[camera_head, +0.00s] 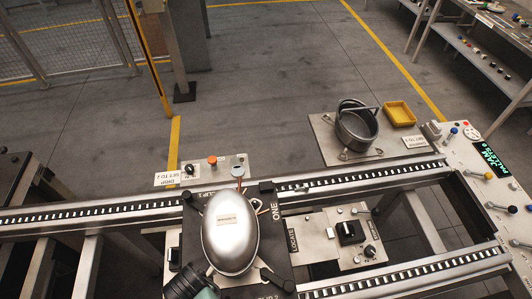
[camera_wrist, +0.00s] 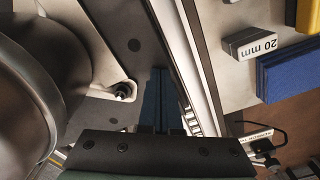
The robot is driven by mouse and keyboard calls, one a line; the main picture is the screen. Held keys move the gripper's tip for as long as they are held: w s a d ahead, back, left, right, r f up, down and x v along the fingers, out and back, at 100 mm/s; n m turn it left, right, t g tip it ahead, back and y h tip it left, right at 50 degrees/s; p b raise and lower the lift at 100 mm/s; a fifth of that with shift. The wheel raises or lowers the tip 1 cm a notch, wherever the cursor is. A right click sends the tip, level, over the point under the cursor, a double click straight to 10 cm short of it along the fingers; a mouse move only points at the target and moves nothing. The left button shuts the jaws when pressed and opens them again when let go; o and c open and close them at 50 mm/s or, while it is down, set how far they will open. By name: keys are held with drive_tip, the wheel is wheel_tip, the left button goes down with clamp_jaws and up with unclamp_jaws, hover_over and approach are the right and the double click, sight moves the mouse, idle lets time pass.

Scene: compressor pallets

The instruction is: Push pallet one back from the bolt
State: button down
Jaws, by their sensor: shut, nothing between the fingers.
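Pallet one is a dark plate marked ONE (camera_head: 274,232), sitting across the two rails at the lower middle of the head view. A silver domed compressor (camera_head: 230,222) stands on it. In the wrist view the compressor (camera_wrist: 25,90) fills the left, with a foot and its fastener beside the dark pallet plate (camera_wrist: 135,35). My gripper (camera_wrist: 162,75) is shut and empty, its dark fingers close over the plate's edge near the rail; I cannot tell whether they touch it. In the head view its fingertips are not clear. I cannot identify the bolt for certain.
A LOCATE panel (camera_head: 322,248) with a black block and knobs lies right of the pallet, between the rails. A pot-like part (camera_head: 356,128) and yellow bin (camera_head: 400,113) stand behind. A "20 mm" block (camera_wrist: 250,45) and blue block (camera_wrist: 288,70) lie beyond the rail (camera_wrist: 185,45).

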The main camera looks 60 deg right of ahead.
drive_tip(key=shift+w+a+f+b, duration=0.25)
drive_tip(key=shift+w+a+b, duration=0.1)
drive_tip(key=shift+w+a, duration=0.55)
drive_tip(key=shift+w+a+f+b, duration=0.25)
drive_tip(key=shift+w+a+b, duration=0.15)
drive_tip(key=shift+w+a, duration=0.4)
drive_tip(key=shift+w+a+f+b, duration=0.3)
drive_tip(key=shift+w+a, duration=0.35)
drive_tip(key=shift+w, duration=0.45)
drive_tip(key=shift+s+d+r+p, duration=0.2)
drive_tip(key=shift+s+d+p, duration=0.35)
drive_tip(key=shift+p, duration=0.1)
drive_tip(key=shift+w+r+p, duration=0.2)
drive_tip(key=shift+r+p, duration=0.7)
drive_tip(key=shift+p, duration=0.15)
wheel_tip(320, 180, up, 8)
drive_tip(key=p, duration=0.8)
drive_tip(key=shift+w+a+r, duration=0.2)
drive_tip(key=shift+a, duration=0.05)
